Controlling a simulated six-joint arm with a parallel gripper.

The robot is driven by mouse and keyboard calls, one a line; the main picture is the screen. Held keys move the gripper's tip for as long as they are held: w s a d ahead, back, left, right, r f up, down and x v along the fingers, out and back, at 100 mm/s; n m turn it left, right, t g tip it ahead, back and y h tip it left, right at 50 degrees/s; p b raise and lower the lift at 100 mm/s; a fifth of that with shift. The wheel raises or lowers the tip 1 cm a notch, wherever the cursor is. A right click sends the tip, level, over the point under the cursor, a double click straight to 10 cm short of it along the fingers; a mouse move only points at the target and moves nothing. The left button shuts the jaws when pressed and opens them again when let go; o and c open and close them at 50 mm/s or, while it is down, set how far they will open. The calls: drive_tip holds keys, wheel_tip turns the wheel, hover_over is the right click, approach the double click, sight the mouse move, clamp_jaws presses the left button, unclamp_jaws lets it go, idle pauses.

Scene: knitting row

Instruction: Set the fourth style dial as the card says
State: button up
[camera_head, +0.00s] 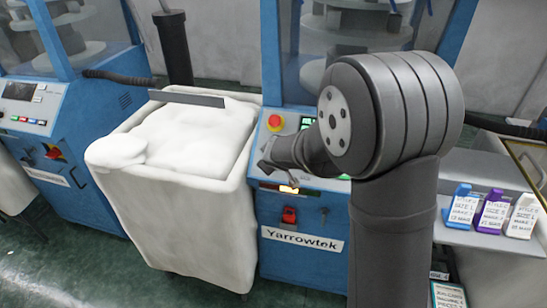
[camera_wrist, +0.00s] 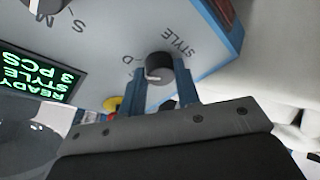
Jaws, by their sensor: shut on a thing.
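The style dial (camera_wrist: 157,63) is a black round knob with a white mark, beside the printed word STYLE in the wrist view. The mark faces the lower left of the picture; a letter D stands to the knob's left. My gripper (camera_wrist: 160,84) has its two blue fingers on either side of the knob and is shut on it. The head view shows my gripper (camera_head: 268,163) at the front panel of the middle blue machine (camera_head: 300,270); my arm hides the dial there.
A green-lettered screen (camera_wrist: 40,85) reads READY, STYLE and 3 PCS upside down; its style letter is unclear. A red button (camera_head: 275,122) sits on the panel. A bin (camera_head: 180,225) full of white material stands close left of the machine.

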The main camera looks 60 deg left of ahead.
drive_tip(key=shift+m, duration=0.3)
idle(0.5)
drive_tip(key=o, duration=1)
drive_tip(key=shift+c, duration=0.2)
drive_tip(key=v, duration=1.7)
drive_tip(key=x, duration=1.6)
drive_tip(key=shift+w+a+f, duration=0.1)
drive_tip(key=shift+a+f, duration=0.1)
drive_tip(key=shift+d+r, duration=0.1)
drive_tip(key=shift+r, duration=0.05)
